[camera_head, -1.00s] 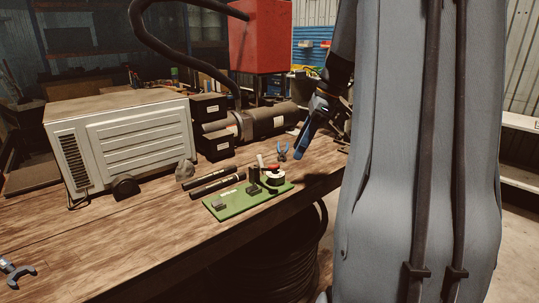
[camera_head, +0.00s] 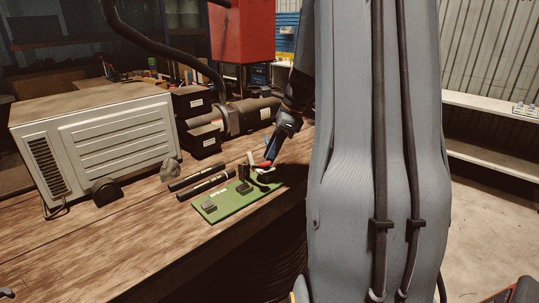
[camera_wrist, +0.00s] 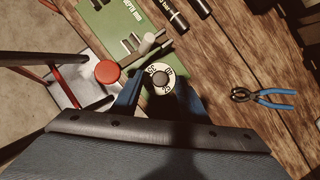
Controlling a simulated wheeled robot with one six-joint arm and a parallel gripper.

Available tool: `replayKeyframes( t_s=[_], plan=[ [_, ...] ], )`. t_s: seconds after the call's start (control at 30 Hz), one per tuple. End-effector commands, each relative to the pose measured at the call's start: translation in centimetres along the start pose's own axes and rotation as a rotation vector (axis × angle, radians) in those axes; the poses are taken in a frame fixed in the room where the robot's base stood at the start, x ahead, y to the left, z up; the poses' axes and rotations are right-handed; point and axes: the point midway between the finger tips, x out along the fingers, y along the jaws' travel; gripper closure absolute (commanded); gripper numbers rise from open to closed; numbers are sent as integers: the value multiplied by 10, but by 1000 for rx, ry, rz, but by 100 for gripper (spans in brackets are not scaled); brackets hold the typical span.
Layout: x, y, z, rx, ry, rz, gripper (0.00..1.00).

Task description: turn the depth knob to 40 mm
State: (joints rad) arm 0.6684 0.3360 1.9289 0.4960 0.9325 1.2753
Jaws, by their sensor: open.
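The depth knob (camera_wrist: 160,79) is a dark round cap on a white numbered dial, seen from above in the wrist view. In the head view the green board (camera_head: 217,205) lies near the bench's front edge. My gripper (camera_wrist: 160,88) is open, with one blue finger on each side of the dial. I cannot tell whether the fingers touch it. In the head view my gripper (camera_head: 268,158) points down at the board's right end, and hides most of the knob.
Blue-handled pliers (camera_wrist: 262,97) lie right on the wood. Dark rods (camera_head: 200,180) lie behind the board. A beige machine (camera_head: 105,140) stands at left; bare bench lies before it.

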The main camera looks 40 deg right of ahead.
Motion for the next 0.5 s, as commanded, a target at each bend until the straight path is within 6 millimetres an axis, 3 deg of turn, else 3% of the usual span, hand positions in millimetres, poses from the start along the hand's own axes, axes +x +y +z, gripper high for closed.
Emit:
replayKeyframes(
  t_s=[0.27, 0.5],
  plan=[
    [3, 0, 0, 1, 0, 1, 60],
    [2, 0, 0, 1, 0, 0, 97]
  ],
)
